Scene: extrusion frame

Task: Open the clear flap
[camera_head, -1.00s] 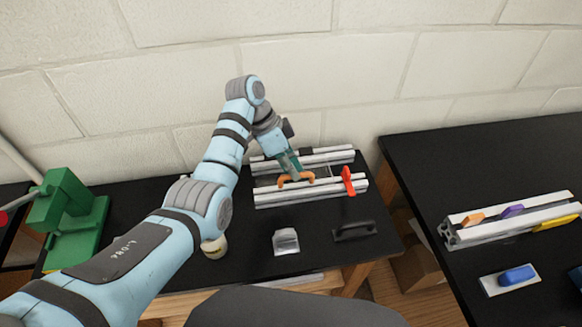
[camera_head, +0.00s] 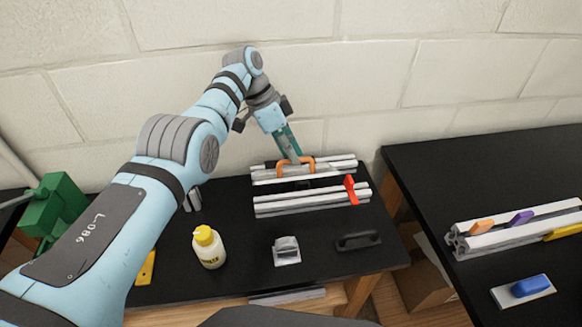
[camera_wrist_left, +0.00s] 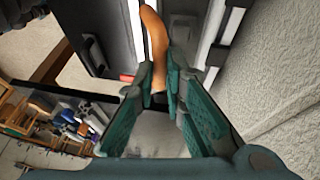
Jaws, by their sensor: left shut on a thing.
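My left gripper (camera_head: 292,157) is shut on an orange handle (camera_head: 309,163) above the rear rail of the silver extrusion frame (camera_head: 275,207). In the left wrist view the orange handle (camera_wrist_left: 154,40) runs up from between the teal fingers (camera_wrist_left: 167,92). The clear flap itself is hard to make out; its see-through panel does not show distinctly against the rails and dark table. A red latch piece (camera_head: 351,190) stands upright on the front rail, to the right of the handle. My right gripper is not in view.
On the black table (camera_head: 235,280) stand a yellow-capped bottle (camera_head: 209,247), a small metal block (camera_head: 286,250) and a black handle (camera_head: 357,240). A block wall rises close behind the frame. A second table (camera_head: 430,165) is at the right.

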